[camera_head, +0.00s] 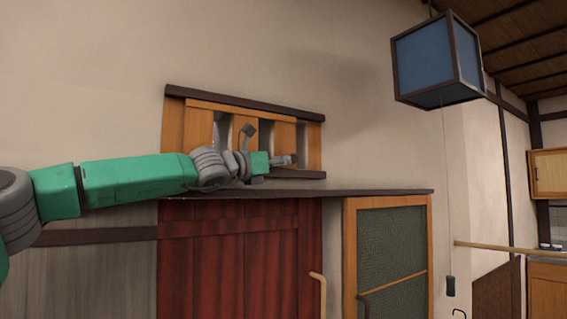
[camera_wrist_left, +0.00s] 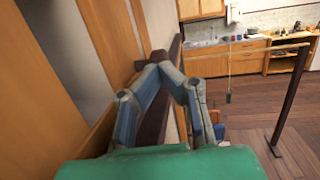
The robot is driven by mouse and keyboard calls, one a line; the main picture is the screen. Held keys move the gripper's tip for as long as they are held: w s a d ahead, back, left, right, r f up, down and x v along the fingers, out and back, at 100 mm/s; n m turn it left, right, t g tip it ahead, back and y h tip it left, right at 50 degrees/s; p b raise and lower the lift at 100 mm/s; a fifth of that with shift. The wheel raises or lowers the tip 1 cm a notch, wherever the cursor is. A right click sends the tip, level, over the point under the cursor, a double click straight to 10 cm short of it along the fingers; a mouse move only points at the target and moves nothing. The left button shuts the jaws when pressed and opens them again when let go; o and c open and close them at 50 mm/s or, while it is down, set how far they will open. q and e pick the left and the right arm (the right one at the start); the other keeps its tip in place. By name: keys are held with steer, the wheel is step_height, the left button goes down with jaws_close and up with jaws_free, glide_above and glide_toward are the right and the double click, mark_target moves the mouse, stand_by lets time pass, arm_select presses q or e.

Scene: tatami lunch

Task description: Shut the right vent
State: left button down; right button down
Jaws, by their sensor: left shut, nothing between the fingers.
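A wooden vent (camera_head: 172,125) with upright orange slats and a dark frame is set in the wall above a dark ledge. Pale gaps show between its slats, so it stands open at least in part. It is the only vent in the head view. My left gripper (camera_head: 292,160) is in front of the vent's right part, near the lower rail, shut and empty; whether it touches a slat I cannot tell. In the left wrist view its fingertips (camera_wrist_left: 158,64) meet beside the dark rail, with orange slats (camera_wrist_left: 102,40) to the left. My right gripper is not in view.
The dark ledge (camera_head: 375,190) runs under the vent, above a red door (camera_head: 240,260) and a green-panelled cabinet door (camera_head: 392,245). A blue hanging lamp (camera_head: 425,62) with a pull cord is at the upper right. Bare wall lies right of the vent.

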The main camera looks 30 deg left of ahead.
arm_select(q)
steer(key=shift+w, duration=0.1)
steer(key=f+x, duration=0.1)
steer(key=x, duration=0.5)
steer(key=shift+d+p, duration=0.45)
steer(key=shift+r, duration=0.15)
